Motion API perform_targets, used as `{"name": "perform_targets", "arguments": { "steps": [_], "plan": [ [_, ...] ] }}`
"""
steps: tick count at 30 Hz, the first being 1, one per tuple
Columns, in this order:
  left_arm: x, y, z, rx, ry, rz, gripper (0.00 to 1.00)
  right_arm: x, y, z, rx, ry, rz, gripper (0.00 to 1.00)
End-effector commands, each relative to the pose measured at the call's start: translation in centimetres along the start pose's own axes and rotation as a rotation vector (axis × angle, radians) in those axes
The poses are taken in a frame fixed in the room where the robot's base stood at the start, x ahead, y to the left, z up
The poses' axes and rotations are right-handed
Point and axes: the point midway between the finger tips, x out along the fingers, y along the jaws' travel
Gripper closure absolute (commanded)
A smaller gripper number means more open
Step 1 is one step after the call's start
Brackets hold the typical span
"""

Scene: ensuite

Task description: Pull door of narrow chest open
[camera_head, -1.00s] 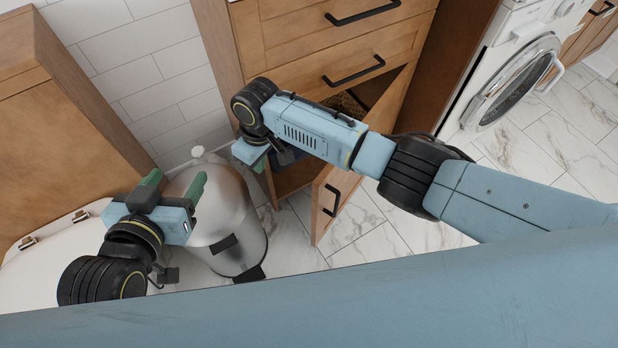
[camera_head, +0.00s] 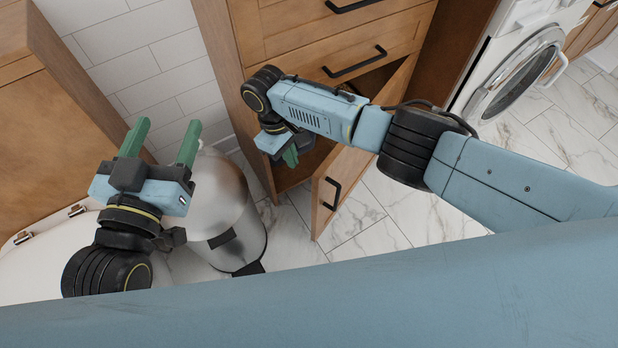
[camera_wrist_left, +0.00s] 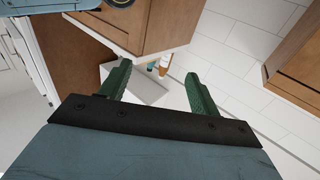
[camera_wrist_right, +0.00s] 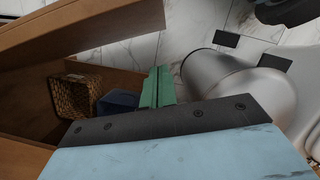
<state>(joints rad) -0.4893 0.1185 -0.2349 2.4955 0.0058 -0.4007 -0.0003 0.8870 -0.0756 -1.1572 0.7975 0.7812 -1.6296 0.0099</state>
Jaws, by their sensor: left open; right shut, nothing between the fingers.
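The narrow chest (camera_head: 242,82) is wooden, with drawers above and a door below. The door (camera_head: 345,172) stands partly open, swung out to the right, with its black bar handle (camera_head: 331,194) on its outer face. My right gripper (camera_head: 291,157) is shut and empty at the chest's lower opening, left of the door. In the right wrist view its green fingers (camera_wrist_right: 158,88) are together, with a wooden panel, apparently the door, at the upper left. My left gripper (camera_head: 166,135) is open and empty, above and left of the bin; its fingers also show in the left wrist view (camera_wrist_left: 158,82).
A metal bin (camera_head: 222,200) stands left of the chest. A woven basket (camera_wrist_right: 76,97) and a dark blue item (camera_wrist_right: 118,103) sit inside the chest. A washing machine (camera_head: 515,75) is at the right. Marble floor (camera_head: 400,215) is clear beyond the door.

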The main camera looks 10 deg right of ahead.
Motion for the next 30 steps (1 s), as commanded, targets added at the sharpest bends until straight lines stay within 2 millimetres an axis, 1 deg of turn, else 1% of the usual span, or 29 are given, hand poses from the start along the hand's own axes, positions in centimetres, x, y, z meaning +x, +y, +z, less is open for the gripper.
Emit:
{"name": "perform_targets", "arguments": {
  "steps": [1, 7, 15, 17, 24, 30],
  "plan": [
    [0.1, 0.2, -0.6, -0.002, 0.047, 0.004, 0.38, 0.6, 0.0, 0.0, 0.001, 0.0, 0.0, 1.0],
    [-0.3, 0.7, -3.8, -0.01, 0.246, 0.019, 0.38, 2.3, 0.0, 0.0, 0.001, -0.002, -0.001, 1.0],
    [-1.6, 1.2, -7.1, -0.021, 0.507, 0.032, 0.38, 5.0, 0.0, 0.0, 0.0, -0.002, -0.001, 1.0],
    [-1.6, 1.2, -7.3, -0.021, 0.498, 0.032, 0.38, 5.0, 0.1, 0.6, 0.0, 0.0, 0.0, 1.0],
    [-1.4, 1.2, -7.0, -0.02, 0.468, 0.031, 0.38, 5.4, 0.1, 2.7, 0.0, 0.0, 0.0, 1.0],
    [-1.4, 1.2, -7.1, -0.02, 0.472, 0.031, 0.38, 5.6, 0.0, 3.7, 0.0, 0.001, 0.0, 1.0]
  ]
}}
